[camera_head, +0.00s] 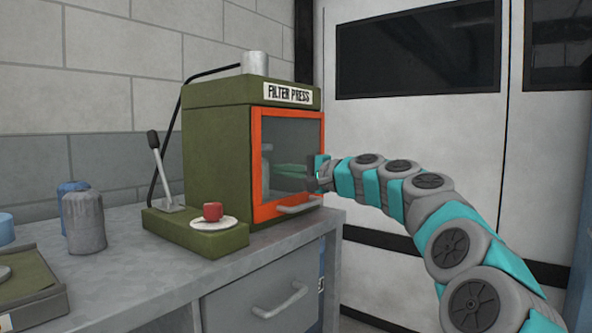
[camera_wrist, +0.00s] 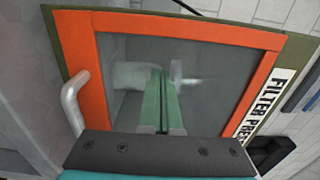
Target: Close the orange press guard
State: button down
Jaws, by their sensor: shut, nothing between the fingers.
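The orange press guard (camera_head: 257,170) is an orange frame around a clear pane on the front of the olive filter press (camera_head: 215,150). It looks flat against the press front; I cannot tell whether a narrow gap remains. Its grey bar handle (camera_head: 300,207) is along the bottom edge, and appears at the left in the wrist view (camera_wrist: 72,102). My gripper (camera_head: 280,168) is in front of the pane, its green fingers pointing at it. In the wrist view the fingers (camera_wrist: 163,75) are together and empty, over the pane. Whether the tips touch it is unclear.
A red cup (camera_head: 212,211) sits on a white saucer (camera_head: 216,224) on the press's base, near a lever (camera_head: 158,165). Grey (camera_head: 84,222) and blue canisters stand left on the grey bench (camera_head: 130,275). A drawer handle (camera_head: 280,300) juts out below. White cabinet doors (camera_head: 420,150) stand behind my arm.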

jog(key=shift+w+a, duration=0.1)
jog(key=shift+a, duration=0.1)
dwell(0.3)
jog(key=b+v, duration=0.2)
jog(key=v, duration=1.2)
jog(key=s+a+f+n+g+h, duration=0.3)
jog(key=s+a+f+g, duration=0.1)
jog(key=s+f, duration=0.65)
jog(key=s+a+f+n+g+h, duration=0.3)
jog(key=s+a+f, duration=0.1)
jog(key=s+f, duration=0.65)
jog(key=s+d+f+g+h, duration=0.2)
jog(key=s+d+f+h, duration=0.2)
jog(key=s+d+f, duration=0.4)
jog(key=s+d+f+n+g+h, duration=0.1)
jog(key=s+d+f+g+h, duration=0.2)
jog(key=s+d+f, duration=0.6)
jog(key=s+f+h, duration=0.1)
jog(key=s+f, duration=0.4)
jog(key=s, duration=0.2)
jog(key=shift+s+d+f+h, duration=0.25)
jog(key=shift+s+f+h, duration=0.05)
jog(key=shift+f, duration=0.1)
